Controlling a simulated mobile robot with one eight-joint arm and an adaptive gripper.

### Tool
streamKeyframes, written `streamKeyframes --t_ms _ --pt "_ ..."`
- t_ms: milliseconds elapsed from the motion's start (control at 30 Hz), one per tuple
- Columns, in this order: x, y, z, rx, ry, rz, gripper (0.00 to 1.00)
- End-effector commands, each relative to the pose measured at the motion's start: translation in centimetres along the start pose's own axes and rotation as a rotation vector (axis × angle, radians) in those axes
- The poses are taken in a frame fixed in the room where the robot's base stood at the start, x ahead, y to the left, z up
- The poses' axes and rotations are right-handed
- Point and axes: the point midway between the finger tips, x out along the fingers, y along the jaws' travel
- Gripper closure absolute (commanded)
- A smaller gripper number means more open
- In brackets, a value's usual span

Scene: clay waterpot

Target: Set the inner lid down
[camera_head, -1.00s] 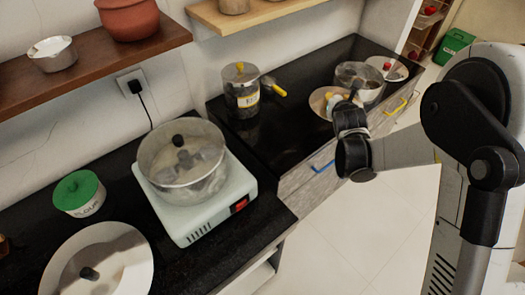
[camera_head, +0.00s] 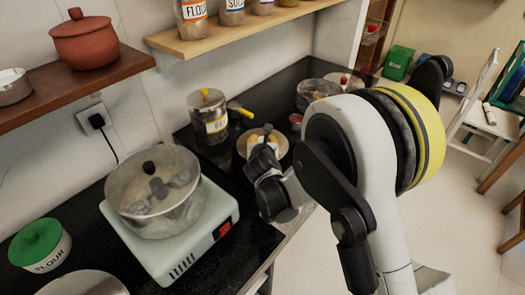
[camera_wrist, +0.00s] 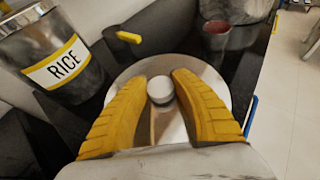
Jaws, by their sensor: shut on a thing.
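The inner lid is a round, shiny metal disc with a pale round knob. In the wrist view the lid (camera_wrist: 150,64) lies below my gripper (camera_wrist: 160,95), with the knob between the two yellow fingers. My gripper is shut on this knob. In the head view the lid (camera_head: 245,145) shows at the tip of my gripper (camera_head: 264,142), over the dark counter near its front edge. My fingers and wrist hide part of the lid. I cannot tell whether its underside touches the counter.
A metal RICE canister (camera_wrist: 55,62) stands left of the lid; it also shows in the head view (camera_head: 208,120). A yellow-tipped handle (camera_wrist: 129,37) and a small red container (camera_wrist: 216,32) are behind the lid. A pot (camera_head: 318,90) stands farther back, and a lidded pot (camera_head: 155,195) is on the cooker.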

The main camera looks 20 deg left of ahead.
Motion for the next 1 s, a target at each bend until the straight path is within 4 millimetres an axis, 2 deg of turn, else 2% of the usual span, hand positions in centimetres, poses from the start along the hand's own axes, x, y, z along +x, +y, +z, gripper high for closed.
streamKeyframes --t_ms 233,600,633,667,1000 --pt "1.7 0.0 -3.4 0.0 0.0 0.0 1.0" --pt "1.8 0.0 -3.6 0.0 0.0 0.0 1.0" --pt "1.7 0.0 -3.5 0.0 0.0 0.0 0.6" --pt "1.7 0.0 -3.5 0.0 0.0 0.0 0.51" --pt "1.6 0.0 -3.4 0.0 0.0 0.0 0.49"
